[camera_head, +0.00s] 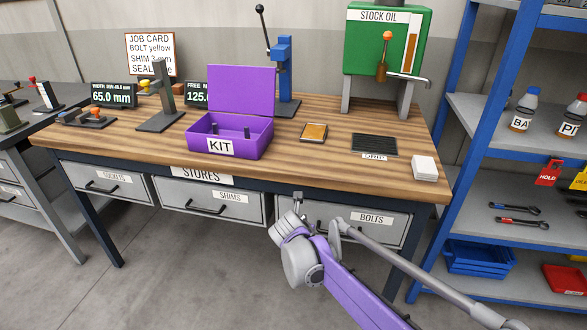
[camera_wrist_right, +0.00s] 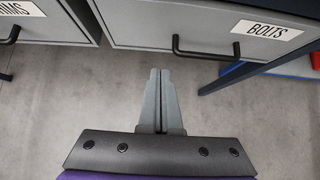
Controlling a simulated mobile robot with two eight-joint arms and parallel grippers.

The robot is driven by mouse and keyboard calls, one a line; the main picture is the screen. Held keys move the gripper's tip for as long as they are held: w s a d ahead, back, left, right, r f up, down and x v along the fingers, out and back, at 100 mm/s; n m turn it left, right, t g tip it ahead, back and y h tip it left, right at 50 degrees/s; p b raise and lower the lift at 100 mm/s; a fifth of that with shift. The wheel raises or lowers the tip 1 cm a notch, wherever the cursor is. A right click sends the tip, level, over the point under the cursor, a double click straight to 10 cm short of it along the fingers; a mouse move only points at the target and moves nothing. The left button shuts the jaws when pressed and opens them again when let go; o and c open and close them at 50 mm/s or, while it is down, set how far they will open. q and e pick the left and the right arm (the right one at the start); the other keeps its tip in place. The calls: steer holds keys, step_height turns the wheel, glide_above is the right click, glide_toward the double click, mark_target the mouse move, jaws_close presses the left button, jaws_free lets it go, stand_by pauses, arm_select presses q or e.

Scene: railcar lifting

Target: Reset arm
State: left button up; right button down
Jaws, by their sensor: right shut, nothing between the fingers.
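My right gripper (camera_wrist_right: 160,72) is shut and empty in the right wrist view, its two grey fingers together over the grey floor. It is below and in front of the drawers, apart from them. My left gripper is not in view.
The wooden workbench (camera_head: 310,168) holds an open purple KIT box (camera_head: 200,140), a blue press (camera_head: 284,70), a green STOCK OIL tank (camera_head: 363,50), a dark drip grate (camera_head: 374,144) and a white block (camera_head: 425,168). A blue shelf rack (camera_head: 480,100) stands at right. Floor in front is clear.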

steer(key=s+d+r+m+g, duration=0.1)
steer(key=s+d+m, duration=0.3)
steer(key=s+m, duration=0.4)
steer(key=s+d+r+m+g, duration=0.1)
steer(key=s+d+m, duration=0.45)
steer(key=s, duration=0.45)
steer(key=s+d+f+m+g+y, duration=0.1)
steer(key=s+f+m, duration=0.3)
steer(key=s+m, duration=0.6)
steer(key=s+d+f+m+g+y, duration=0.1)
steer(key=s+f+m+y, duration=0.15)
steer(key=s+m, duration=0.8)
arm_select(q)
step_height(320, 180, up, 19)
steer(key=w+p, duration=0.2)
steer(key=p, duration=1.4)
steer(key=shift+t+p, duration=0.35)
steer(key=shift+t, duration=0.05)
arm_select(e)
step_height(320, 180, up, 18)
steer(key=n, duration=0.1)
steer(key=shift+w+a+r+t+h, duration=0.2)
steer(key=shift+t+h, duration=0.2)
steer(key=shift+h, duration=0.05)
